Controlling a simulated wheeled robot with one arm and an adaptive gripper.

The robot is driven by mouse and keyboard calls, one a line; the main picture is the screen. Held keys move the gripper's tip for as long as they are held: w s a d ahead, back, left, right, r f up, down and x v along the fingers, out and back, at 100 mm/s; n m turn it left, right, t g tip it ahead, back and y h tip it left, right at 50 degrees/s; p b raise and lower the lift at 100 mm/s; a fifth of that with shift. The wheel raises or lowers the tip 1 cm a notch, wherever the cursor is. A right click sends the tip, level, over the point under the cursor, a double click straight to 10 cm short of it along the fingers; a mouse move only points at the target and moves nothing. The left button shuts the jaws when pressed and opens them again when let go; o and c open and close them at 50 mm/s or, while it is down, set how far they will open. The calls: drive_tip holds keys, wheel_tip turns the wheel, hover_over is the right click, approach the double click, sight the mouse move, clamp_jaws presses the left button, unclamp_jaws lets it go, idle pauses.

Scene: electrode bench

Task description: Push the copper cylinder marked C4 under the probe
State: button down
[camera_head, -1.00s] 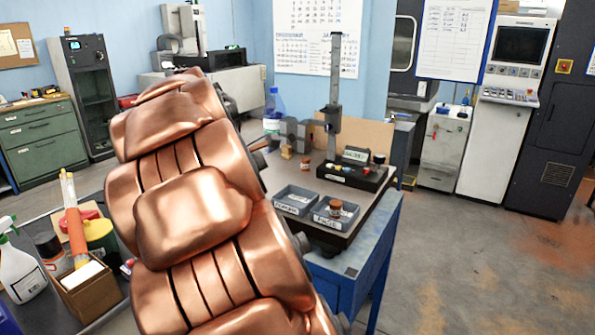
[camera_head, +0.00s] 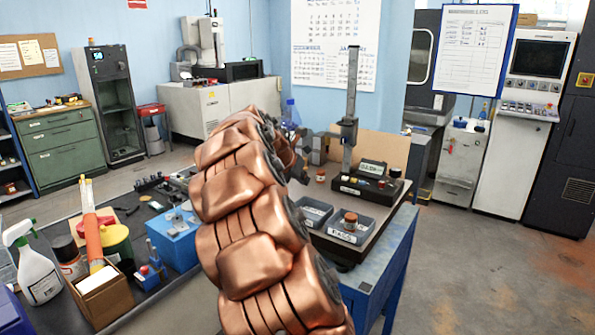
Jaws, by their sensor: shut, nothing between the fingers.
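A small copper cylinder (camera_head: 320,175) stands on the bench top, left of the probe stand's base. Another copper-coloured cylinder (camera_head: 350,220) is in the right grey tray. I cannot read the mark on either, so I cannot tell which is C4. The probe stand (camera_head: 350,120) is a tall upright column with a carriage partway up. Its dark base (camera_head: 366,189) carries a small display. My gripper (camera_head: 300,172) shows only as a small dark end past my copper-coloured arm, left of the first cylinder. It is shut and empty; its fingers are mostly hidden.
Two grey labelled trays stand at the bench front, left (camera_head: 311,212) and right (camera_head: 338,237). Grey blocks (camera_head: 318,148) and a blue-capped bottle (camera_head: 290,113) stand behind. A side table at left holds a spray bottle (camera_head: 40,275) and a blue box (camera_head: 175,240). The floor at right is clear.

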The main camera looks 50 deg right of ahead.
sight(318, 182)
drive_tip(key=d, duration=0.1)
drive_tip(key=d+f+p, duration=0.1)
drive_tip(key=d, duration=0.1)
drive_tip(key=d+f, duration=0.1)
drive_tip(key=shift+w+d+f, duration=0.1)
drive_tip(key=shift+d, duration=0.05)
drive_tip(key=shift+d+f+p, duration=0.1)
drive_tip(key=shift+d+p, duration=0.3)
drive_tip(key=shift+d, duration=0.6)
